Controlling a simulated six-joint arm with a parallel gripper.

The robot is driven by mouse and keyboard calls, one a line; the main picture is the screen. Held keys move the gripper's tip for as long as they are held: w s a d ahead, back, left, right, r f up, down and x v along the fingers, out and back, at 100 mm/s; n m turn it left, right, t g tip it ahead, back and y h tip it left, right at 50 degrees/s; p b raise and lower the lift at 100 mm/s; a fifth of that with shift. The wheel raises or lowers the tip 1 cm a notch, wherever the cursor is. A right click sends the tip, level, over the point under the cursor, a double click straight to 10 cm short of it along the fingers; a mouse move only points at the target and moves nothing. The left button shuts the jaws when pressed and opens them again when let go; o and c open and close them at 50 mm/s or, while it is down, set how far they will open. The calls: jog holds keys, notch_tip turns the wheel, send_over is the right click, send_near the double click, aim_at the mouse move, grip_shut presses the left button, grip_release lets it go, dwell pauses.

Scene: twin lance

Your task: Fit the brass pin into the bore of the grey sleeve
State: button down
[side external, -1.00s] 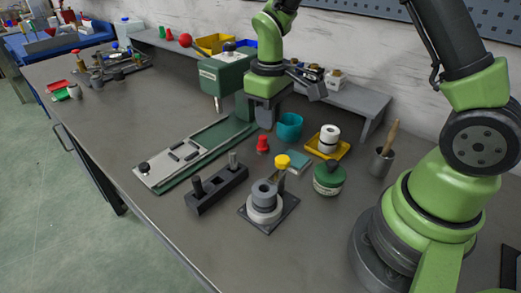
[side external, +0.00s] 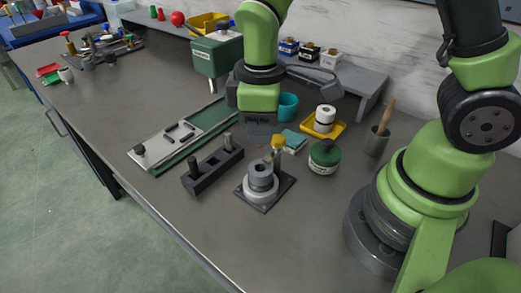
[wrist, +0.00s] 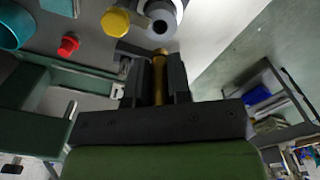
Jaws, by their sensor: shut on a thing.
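The grey sleeve (side external: 261,173) stands upright on a dark square base plate, with its round bore facing up. In the wrist view the sleeve (wrist: 164,11) is at the top, its dark bore showing just beyond the fingertips. My gripper (wrist: 156,72) is shut on the brass pin (wrist: 159,78), which lies between the two dark fingers. In the side view my gripper (side external: 262,140) is just behind and above the sleeve. The pin is hard to make out there, and its exact gap to the bore cannot be told.
A yellow knob (side external: 278,142) stands close behind the sleeve, right of my gripper. A dark block with upright pegs (side external: 213,170) is to the left. A green-lidded jar (side external: 324,156), yellow tray (side external: 338,132) and teal cup (side external: 288,106) are to the right and behind.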

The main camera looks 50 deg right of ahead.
jog(key=shift+f, duration=2.3)
jog(key=shift+f, duration=0.6)
jog(key=c, duration=1.1)
grip_release()
jog(key=shift+o, duration=0.2)
